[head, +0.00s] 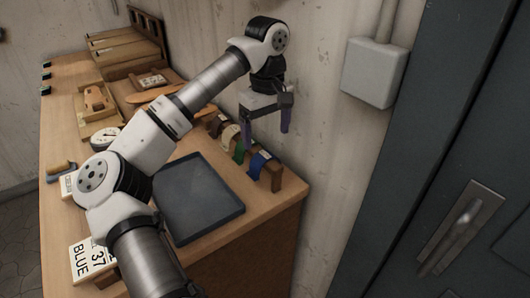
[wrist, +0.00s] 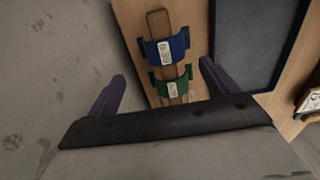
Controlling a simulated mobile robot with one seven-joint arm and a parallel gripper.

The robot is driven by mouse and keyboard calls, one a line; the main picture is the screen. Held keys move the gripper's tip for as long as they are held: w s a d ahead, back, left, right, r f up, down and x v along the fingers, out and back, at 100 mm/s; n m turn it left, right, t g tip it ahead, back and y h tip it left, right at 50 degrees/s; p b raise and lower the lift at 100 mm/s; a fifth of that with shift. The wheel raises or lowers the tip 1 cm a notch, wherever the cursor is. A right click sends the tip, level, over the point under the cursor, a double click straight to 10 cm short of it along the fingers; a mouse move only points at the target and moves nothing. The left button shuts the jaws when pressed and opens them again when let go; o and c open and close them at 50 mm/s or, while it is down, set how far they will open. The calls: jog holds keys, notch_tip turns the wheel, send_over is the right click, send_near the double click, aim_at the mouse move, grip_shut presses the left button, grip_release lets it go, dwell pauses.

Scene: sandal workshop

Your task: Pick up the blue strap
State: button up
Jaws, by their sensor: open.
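The blue strap (head: 257,164) hangs over a wooden rack at the back right of the bench. In the wrist view the blue strap (wrist: 168,46) curves over the brown wooden bar and bears a white label. A green strap (wrist: 170,84) is beside it on the same bar, and it also shows in the head view (head: 239,151). My gripper (head: 269,128) is open and empty above the rack, with purple fingers. In the wrist view its fingertips (wrist: 162,72) are spread to either side of the straps, apart from them.
A dark tray (head: 197,197) lies on the bench in front of the rack. A sign (head: 92,258) reading BLUE 37 stands at the near edge. A white dial (head: 104,138) and wooden trays are further left. The wall and a grey box (head: 374,72) are close behind.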

aim_at(265, 155)
jog(key=shift+s+f+p, duration=0.3)
jog(key=shift+s+f, duration=0.05)
jog(key=shift+f, duration=0.35)
jog(key=f, duration=0.1)
jog(key=f+p, duration=0.2)
jog(key=f, duration=0.1)
jog(key=shift+s+a+f, duration=0.1)
jog(key=shift+s+a, duration=0.05)
jog(key=shift+s, duration=0.15)
jog(key=shift+f, duration=0.55)
jog(key=c, duration=0.9)
jog(key=shift+c, duration=0.3)
jog(key=shift+r+b, duration=0.1)
jog(key=shift+b, duration=0.2)
